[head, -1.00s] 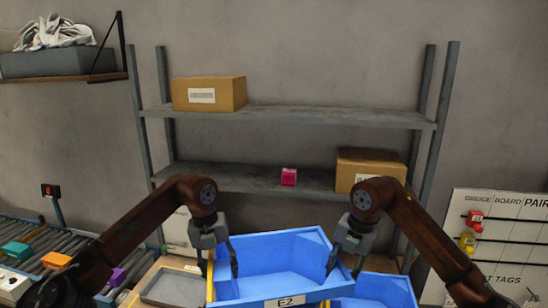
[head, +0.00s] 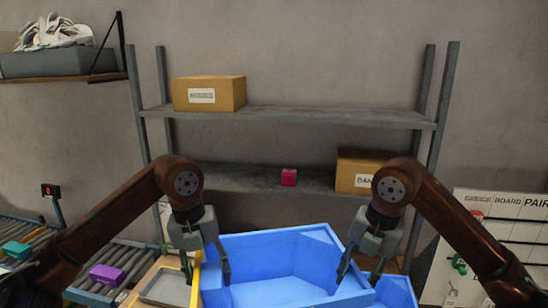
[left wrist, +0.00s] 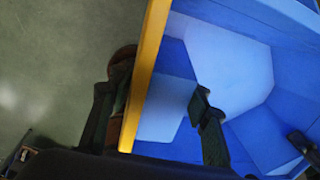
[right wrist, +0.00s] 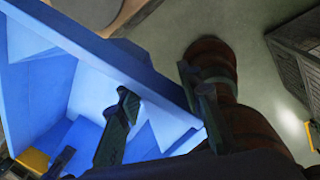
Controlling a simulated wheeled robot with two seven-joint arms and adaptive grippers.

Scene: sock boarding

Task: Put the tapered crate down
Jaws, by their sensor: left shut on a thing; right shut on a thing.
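The tapered crate (head: 280,245) is a blue open bin with sloping walls and a yellow left edge, in the lower middle of the head view. Its front is cut off by the frame. My left gripper (head: 208,268) is shut on its left wall; in the left wrist view its fingers stand on either side of the yellow edge (left wrist: 145,75). My right gripper (head: 361,272) is shut on the right wall, with one finger inside and one outside the blue rim (right wrist: 135,75) in the right wrist view. The crate's underside is hidden.
Another blue bin (head: 397,290) stands at the right, partly covered. Behind is a metal shelf (head: 260,178) with cartons.

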